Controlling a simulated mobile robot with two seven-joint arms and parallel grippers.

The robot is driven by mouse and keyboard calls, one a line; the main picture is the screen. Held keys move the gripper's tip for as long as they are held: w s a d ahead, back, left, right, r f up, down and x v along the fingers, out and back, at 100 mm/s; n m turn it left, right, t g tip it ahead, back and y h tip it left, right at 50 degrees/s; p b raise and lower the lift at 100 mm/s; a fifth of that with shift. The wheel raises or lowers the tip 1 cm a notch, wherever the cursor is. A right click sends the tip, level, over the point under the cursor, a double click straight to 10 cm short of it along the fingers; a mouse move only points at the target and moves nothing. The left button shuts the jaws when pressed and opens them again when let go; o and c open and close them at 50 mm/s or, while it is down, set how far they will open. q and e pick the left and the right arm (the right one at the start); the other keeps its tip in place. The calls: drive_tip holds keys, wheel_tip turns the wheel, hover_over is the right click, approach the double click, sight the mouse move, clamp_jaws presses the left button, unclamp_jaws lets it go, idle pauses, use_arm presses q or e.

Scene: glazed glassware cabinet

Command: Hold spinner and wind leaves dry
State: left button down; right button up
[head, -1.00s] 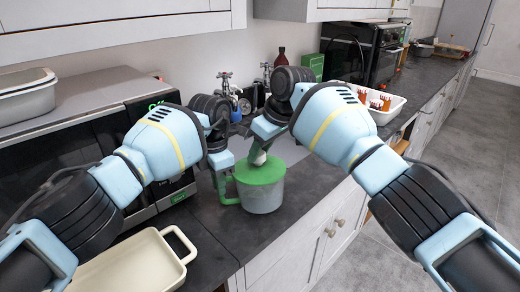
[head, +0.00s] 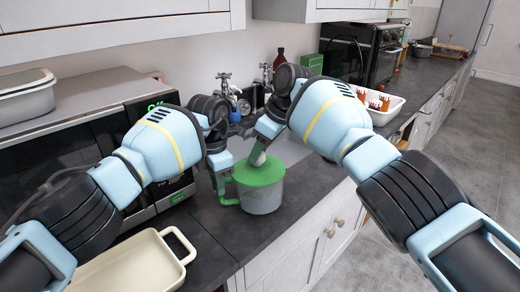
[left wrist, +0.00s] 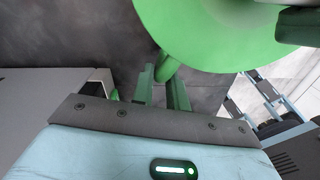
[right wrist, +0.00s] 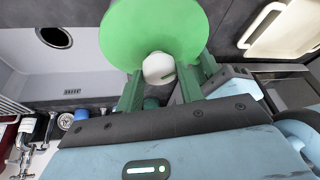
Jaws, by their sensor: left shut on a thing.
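The salad spinner stands on the dark worktop, with a green lid (head: 258,173) and a grey see-through bowl (head: 262,197). A white knob (right wrist: 158,68) sits on the lid. The leaves cannot be made out. My left gripper (head: 224,186) is shut on the spinner's green side handle (head: 229,201); in the left wrist view the fingers (left wrist: 163,76) close about it beside the lid. My right gripper (head: 261,146) is over the lid. In the right wrist view its fingers (right wrist: 166,78) are apart, one on each side of the knob.
A cream tray (head: 135,262) lies at the front left, near the microwave (head: 160,125). A sink (right wrist: 75,62) with taps is behind the spinner. A white rack with orange-brown items (head: 385,103) stands further right. Worktop in front of the spinner is clear.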

drive_tip(key=o, duration=0.4)
drive_tip(key=shift+o, duration=0.2)
drive_tip(key=v, duration=1.2)
drive_tip(key=shift+s, duration=0.1)
